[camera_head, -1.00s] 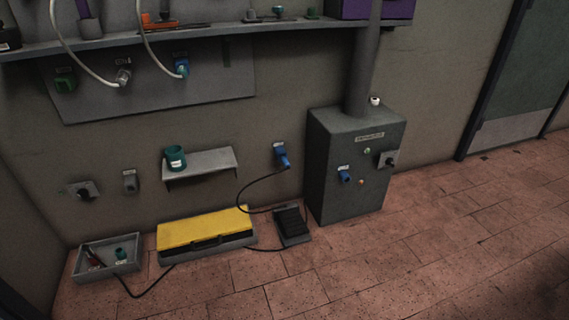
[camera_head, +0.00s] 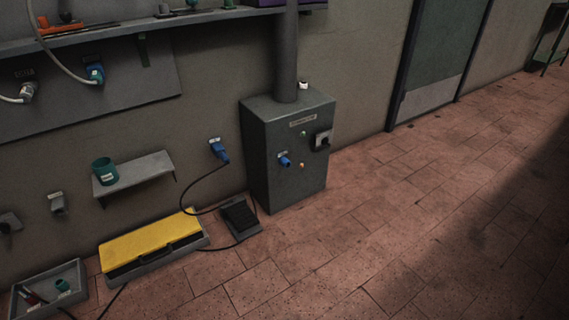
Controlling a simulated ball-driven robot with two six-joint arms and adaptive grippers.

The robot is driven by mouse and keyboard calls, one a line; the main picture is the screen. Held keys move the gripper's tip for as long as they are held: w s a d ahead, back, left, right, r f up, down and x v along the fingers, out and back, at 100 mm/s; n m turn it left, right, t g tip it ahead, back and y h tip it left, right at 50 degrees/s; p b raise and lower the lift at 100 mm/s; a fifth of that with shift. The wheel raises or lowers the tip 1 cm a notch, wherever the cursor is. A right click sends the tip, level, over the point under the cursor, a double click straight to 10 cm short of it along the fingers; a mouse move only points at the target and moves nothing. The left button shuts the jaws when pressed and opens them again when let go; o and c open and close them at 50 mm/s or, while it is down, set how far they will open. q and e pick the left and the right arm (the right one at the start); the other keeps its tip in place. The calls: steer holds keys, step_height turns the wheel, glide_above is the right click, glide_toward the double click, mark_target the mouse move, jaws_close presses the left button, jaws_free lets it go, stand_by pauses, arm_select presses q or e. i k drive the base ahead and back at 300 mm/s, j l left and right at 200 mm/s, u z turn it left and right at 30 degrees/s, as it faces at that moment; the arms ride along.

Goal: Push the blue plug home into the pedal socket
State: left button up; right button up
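A blue plug (camera_head: 221,155) sits at a wall socket (camera_head: 215,142) left of the grey cabinet. A black cable (camera_head: 190,205) runs from it down toward a black foot pedal (camera_head: 240,218) on the floor. I cannot tell how deep the plug sits in the socket. A second blue connector (camera_head: 285,161) is on the front of the cabinet. Neither of my grippers shows in this view.
The grey cabinet (camera_head: 262,165) stands on the floor against the wall, with a pipe rising from it. A yellow-topped case (camera_head: 150,240) and a grey tray (camera_head: 72,272) lie left of the pedal. A small shelf (camera_head: 150,168) holds a teal cup (camera_head: 104,171). The tiled floor (camera_head: 390,225) at right is clear.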

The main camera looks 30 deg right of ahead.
mark_target(225, 159)
steer(key=i+l+u, duration=0.25)
steer(key=i+l, duration=0.3)
steer(key=i, duration=0.3)
steer(key=i+l+u, duration=0.2)
steer(key=i+l, duration=0.55)
